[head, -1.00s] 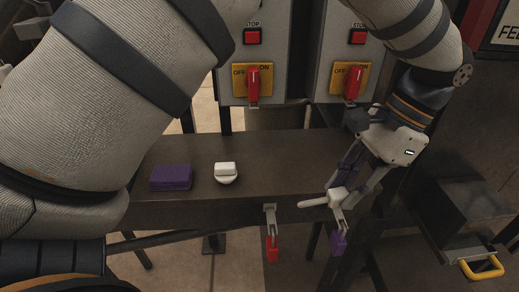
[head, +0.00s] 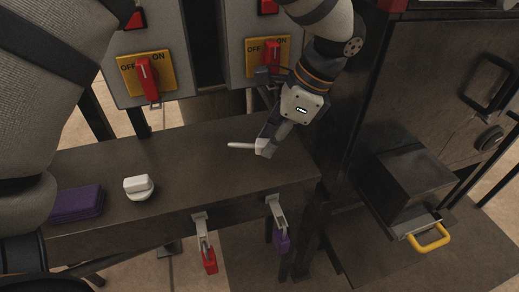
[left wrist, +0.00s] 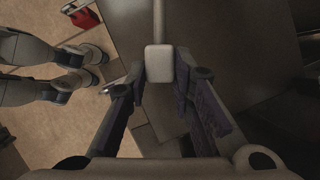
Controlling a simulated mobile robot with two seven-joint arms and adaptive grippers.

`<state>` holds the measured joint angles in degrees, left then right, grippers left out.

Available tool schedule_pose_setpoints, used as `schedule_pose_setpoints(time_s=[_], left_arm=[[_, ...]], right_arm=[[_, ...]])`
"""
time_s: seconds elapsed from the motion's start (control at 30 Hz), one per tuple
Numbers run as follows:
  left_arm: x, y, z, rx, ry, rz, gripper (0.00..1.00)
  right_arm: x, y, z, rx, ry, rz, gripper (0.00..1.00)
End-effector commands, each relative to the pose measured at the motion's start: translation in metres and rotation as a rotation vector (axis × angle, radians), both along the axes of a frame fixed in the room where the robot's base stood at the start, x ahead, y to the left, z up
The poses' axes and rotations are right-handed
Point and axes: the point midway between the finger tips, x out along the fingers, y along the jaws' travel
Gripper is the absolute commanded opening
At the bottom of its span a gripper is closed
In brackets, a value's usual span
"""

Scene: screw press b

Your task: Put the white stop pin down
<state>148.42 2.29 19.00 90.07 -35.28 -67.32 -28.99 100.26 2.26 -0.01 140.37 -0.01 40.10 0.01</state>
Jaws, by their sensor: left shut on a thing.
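The white stop pin (head: 242,146) lies roughly level over the right part of the dark bench top (head: 185,165), its thin shaft pointing left. My left gripper (head: 264,146) is shut on the pin's thicker end. The left wrist view shows the pin's blocky white head (left wrist: 159,63) between the two fingers (left wrist: 160,78), with the shaft running away from the gripper. I cannot tell whether the pin touches the bench. My right gripper is not in view.
A white knob-like piece (head: 138,188) and a purple block (head: 77,203) sit on the bench's left part. Red (head: 209,260) and purple (head: 281,240) padlocks hang at its front edge. Switch boxes (head: 150,75) stand behind. A drawer with a yellow handle (head: 430,239) is at right.

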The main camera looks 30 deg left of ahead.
Motion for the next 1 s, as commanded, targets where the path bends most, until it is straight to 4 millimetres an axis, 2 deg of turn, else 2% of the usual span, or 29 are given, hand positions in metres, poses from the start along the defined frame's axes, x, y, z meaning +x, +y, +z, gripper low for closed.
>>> schedule_pose_setpoints(time_s=[0.17,0.2,0.3,0.6,0.97,1.0], left_arm=[[-0.002,0.021,-0.027,-0.001,0.003,0.002,0.00],[-0.002,0.021,-0.037,0.001,0.005,0.000,0.00],[-0.002,0.020,-0.052,0.001,0.003,0.000,0.00],[-0.001,0.020,-0.054,0.001,-0.003,0.000,0.00],[-0.002,0.019,-0.067,0.000,0.001,0.000,0.00],[-0.002,0.019,-0.067,-0.002,0.001,0.001,0.31]], right_arm=[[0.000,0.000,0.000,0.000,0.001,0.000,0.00],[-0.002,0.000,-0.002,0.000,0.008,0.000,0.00],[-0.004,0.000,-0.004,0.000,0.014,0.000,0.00],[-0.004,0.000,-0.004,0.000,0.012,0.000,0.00],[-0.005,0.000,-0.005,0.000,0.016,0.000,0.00],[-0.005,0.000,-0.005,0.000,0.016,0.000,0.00]])
